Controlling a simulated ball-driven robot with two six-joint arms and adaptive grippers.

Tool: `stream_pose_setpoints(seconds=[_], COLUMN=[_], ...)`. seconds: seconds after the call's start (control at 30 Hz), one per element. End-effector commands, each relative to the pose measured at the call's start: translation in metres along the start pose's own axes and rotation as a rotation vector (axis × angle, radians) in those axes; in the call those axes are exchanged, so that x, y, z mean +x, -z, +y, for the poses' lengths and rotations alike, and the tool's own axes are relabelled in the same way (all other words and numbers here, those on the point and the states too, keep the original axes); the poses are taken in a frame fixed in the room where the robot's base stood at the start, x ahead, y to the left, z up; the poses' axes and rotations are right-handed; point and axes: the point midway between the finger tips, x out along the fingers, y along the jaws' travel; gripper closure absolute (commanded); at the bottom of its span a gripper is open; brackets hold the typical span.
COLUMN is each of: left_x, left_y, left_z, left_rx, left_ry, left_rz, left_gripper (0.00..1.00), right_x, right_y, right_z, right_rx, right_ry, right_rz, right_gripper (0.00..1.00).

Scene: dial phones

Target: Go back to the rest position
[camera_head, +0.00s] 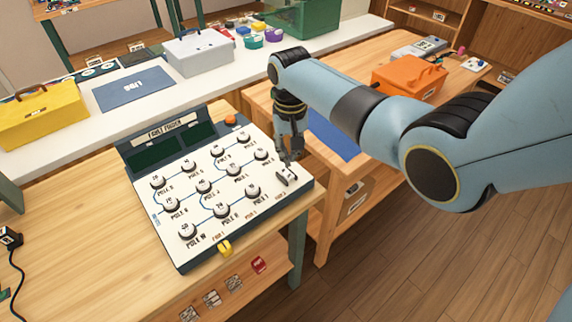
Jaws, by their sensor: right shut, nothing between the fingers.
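My right arm comes in from the right. Its gripper (288,154) points down, shut and empty, over the right end of a control panel. The panel (210,240) is a sloped white board with several round black-and-white knobs, labels and blue lines. Two dark screens stand at its back under a "FAULT FINDER" sign (165,130). A small black-and-white switch (286,178) sits at the panel's right corner, just below the fingertips; I cannot tell whether they touch it. My left gripper is not in view.
The panel stands on a wooden table (90,250). Behind it, a white counter holds a yellow toolbox (42,116), a blue mat (133,90) and a grey toolbox (199,53). An orange toolbox (410,76) stands on a second wooden table to the right. Open floor lies at lower right.

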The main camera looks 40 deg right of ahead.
Motion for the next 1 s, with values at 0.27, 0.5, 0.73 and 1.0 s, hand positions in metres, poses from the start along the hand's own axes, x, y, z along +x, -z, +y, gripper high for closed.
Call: stream_pose_setpoints(seconds=[0.27,0.5,0.73,1.0], left_x=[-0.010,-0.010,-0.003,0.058], left_y=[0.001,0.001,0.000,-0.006], left_z=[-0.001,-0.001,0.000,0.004], left_rx=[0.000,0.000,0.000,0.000], left_ry=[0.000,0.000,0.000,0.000], left_rz=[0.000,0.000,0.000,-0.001], left_gripper=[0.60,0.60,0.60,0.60], right_x=[-0.009,-0.009,0.007,0.149], right_y=[0.000,0.000,-0.010,-0.114], right_z=[0.000,0.000,0.004,0.050], right_rx=[0.000,0.000,0.000,-0.001], right_ry=[0.000,0.000,-0.008,-0.086], right_rz=[-0.001,-0.001,-0.017,-0.188], right_gripper=[1.00,1.00,1.00,1.00])
